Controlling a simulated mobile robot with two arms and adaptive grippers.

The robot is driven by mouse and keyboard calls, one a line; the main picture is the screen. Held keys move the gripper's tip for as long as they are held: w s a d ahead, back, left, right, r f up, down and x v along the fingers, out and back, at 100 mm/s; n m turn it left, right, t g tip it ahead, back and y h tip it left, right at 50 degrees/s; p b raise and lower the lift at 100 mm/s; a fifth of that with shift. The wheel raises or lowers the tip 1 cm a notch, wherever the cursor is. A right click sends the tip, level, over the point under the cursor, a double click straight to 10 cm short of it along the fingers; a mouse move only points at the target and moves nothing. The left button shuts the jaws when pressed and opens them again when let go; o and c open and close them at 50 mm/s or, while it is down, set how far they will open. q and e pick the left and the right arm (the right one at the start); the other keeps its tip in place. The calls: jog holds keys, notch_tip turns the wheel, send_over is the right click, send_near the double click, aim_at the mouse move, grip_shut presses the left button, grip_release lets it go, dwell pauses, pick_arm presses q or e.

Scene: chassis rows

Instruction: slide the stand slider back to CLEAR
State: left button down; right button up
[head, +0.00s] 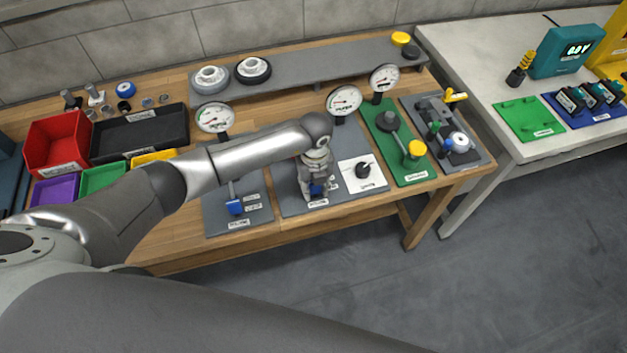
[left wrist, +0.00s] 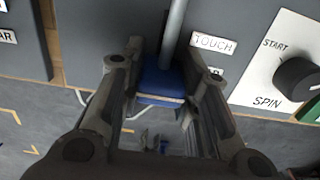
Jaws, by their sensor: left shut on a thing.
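The stand slider is a blue block (left wrist: 160,82) on a grey rod, on the grey middle stand plate (head: 290,201). My left gripper (head: 316,188) reaches down over that plate and is shut on the slider. In the left wrist view its two fingers (left wrist: 160,72) flank the blue block. A TOUCH label (left wrist: 213,42) lies right of the rod. A second label (left wrist: 215,73) just below it is partly covered by a finger, so I cannot read it all. In the head view the gripper hides most of the slider. My right gripper is not in view.
A white START/SPIN plate with a black knob (head: 363,170) is close to the right of the gripper. Another stand with a blue slider (head: 235,207) is to the left. Dial gauges (head: 343,100) stand behind. A green plate (head: 409,174) lies further right.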

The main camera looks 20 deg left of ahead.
pick_arm(q)
jog(key=shift+s+d, duration=0.25)
jog(key=shift+d, duration=0.05)
jog(key=shift+w, duration=0.1)
jog(key=c, duration=1.1)
grip_release()
jog(key=shift+a, duration=0.2)
jog(key=shift+w+r, duration=0.1)
jog(key=shift+r, duration=0.1)
notch_tip(320, 180, up, 12)
jog(key=shift+d+f, duration=0.1)
jog(key=shift+f, duration=0.1)
